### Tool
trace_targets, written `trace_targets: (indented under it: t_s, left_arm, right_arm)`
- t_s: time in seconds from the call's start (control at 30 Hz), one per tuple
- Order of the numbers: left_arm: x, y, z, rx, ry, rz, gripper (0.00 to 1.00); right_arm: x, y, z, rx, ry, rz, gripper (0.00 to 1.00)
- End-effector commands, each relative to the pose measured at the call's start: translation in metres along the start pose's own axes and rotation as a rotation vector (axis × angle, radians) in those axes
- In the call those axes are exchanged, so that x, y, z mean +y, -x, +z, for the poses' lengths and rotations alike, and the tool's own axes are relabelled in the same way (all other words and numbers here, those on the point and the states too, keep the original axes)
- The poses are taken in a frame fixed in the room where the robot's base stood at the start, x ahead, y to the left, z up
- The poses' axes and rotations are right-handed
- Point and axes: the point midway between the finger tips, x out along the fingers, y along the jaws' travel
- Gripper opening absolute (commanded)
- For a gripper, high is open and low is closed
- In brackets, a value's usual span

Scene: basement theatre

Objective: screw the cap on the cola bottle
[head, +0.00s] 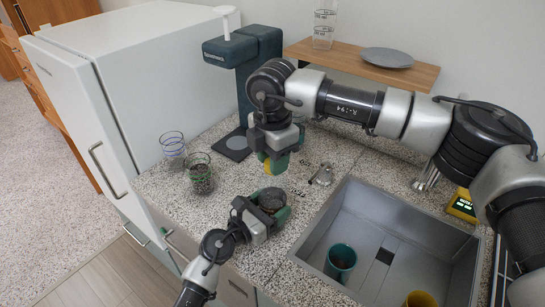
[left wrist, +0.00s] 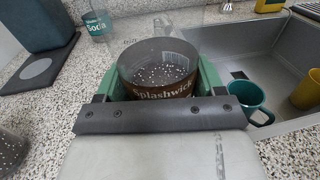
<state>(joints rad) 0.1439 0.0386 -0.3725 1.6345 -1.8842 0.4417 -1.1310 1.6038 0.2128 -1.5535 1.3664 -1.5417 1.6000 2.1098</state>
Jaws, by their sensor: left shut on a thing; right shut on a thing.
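My left gripper (head: 268,212) is low over the counter, shut on a dark, round, see-through vessel (head: 273,197). In the left wrist view this vessel (left wrist: 165,75) stands between the green fingers with a brown band lettered "Splashwick". I take it for the cola bottle but cannot be sure. My right gripper (head: 276,160) is above and apart from it, pointing down. It is shut on a small yellow and orange thing (head: 266,161), mostly hidden by the fingers, which may be the cap. The right gripper cannot be made out in the left wrist view.
Two glasses (head: 173,145) (head: 199,173) stand left of the grippers. A teal machine (head: 245,60) stands behind. The sink (head: 365,205) at right holds a teal mug (head: 341,259) and a yellow mug (head: 420,299). A "Soda" container (left wrist: 97,24) stands behind.

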Motion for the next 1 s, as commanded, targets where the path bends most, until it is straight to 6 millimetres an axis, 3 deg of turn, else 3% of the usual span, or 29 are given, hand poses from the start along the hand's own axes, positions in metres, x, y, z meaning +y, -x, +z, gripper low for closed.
trace_targets:
  t_s: [0.1,0.3,0.43,0.7,0.73,0.8,0.9,1.0]
  left_arm:
    - [-0.0009,0.0000,-0.0001,0.001,-0.002,-0.002,0.03]
    - [-0.0010,0.0000,-0.0002,0.001,-0.002,-0.002,0.03]
    - [-0.0010,0.0000,-0.0002,0.001,-0.002,-0.002,0.03]
    - [-0.0011,0.0001,-0.0003,0.001,-0.002,-0.002,0.03]
    - [-0.0011,0.0001,-0.0003,0.001,-0.002,-0.002,0.03]
    - [-0.0010,0.0001,-0.0003,0.001,-0.001,-0.002,0.03]
    - [-0.0009,0.0001,-0.0003,0.001,-0.001,-0.002,0.03]
    - [-0.0008,0.0001,-0.0003,0.001,-0.001,-0.002,0.03]
  right_arm:
    - [0.0005,0.0008,0.0012,0.000,-0.276,0.004,0.14]
    - [0.0003,0.0006,0.0013,0.000,-0.620,0.005,0.14]
    - [0.0003,0.0005,0.0014,0.000,-0.706,0.005,0.14]
    - [0.0004,0.0006,0.0016,0.000,-0.715,0.006,0.14]
    - [0.0004,0.0006,0.0016,0.000,-0.715,0.006,0.37]
    - [0.0004,0.0006,0.0016,0.000,-0.714,0.005,0.48]
    - [0.0002,0.0003,0.0013,0.000,-0.713,0.005,0.61]
    - [0.0001,0.0001,0.0009,0.000,-0.712,0.004,0.61]
